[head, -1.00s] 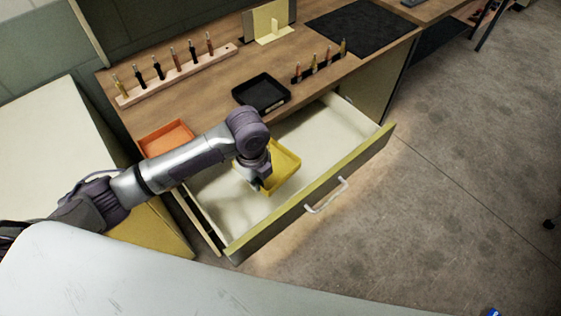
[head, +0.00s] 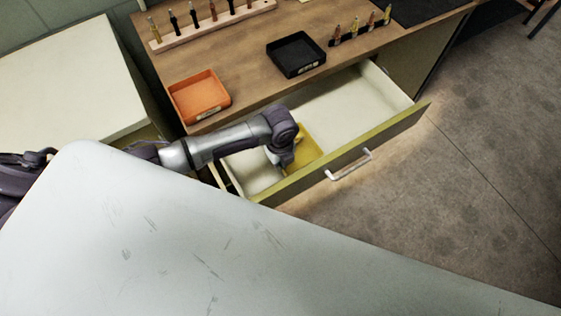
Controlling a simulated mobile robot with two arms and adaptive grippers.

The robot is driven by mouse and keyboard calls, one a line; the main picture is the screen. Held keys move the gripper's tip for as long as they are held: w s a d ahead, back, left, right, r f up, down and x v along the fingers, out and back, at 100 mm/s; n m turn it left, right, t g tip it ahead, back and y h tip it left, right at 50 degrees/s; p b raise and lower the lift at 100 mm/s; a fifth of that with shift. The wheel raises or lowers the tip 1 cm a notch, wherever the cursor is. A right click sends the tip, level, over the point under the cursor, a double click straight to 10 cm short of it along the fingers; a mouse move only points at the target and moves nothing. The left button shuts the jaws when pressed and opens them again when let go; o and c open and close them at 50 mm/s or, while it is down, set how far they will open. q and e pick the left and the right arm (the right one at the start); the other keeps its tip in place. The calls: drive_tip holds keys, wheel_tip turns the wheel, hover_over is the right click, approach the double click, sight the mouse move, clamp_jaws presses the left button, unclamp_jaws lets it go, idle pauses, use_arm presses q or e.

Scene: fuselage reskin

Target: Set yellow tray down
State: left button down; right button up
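The yellow tray (head: 307,153) is inside the open drawer (head: 340,108), toward its left part. My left gripper (head: 283,160) is at the tray's left side, pointing down into the drawer. Its fingers are mostly hidden by the wrist and the tray, so I cannot tell whether they are shut on the tray's wall. I also cannot tell whether the tray rests on the drawer floor. My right gripper is not in view.
An orange tray (head: 200,97) and a black tray (head: 296,54) stand on the wooden worktop (head: 245,75). A wooden rack (head: 213,27) holds several tools. The drawer front with its handle (head: 350,165) stands out over the floor. The drawer's right part is empty.

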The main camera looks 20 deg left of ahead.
use_arm(q)
drive_tip(key=shift+f, duration=0.1)
drive_tip(key=c, duration=1.3)
unclamp_jaws()
wheel_tip(320, 180, up, 12)
drive_tip(key=shift+s+r, duration=0.1)
drive_tip(key=shift+r, duration=0.05)
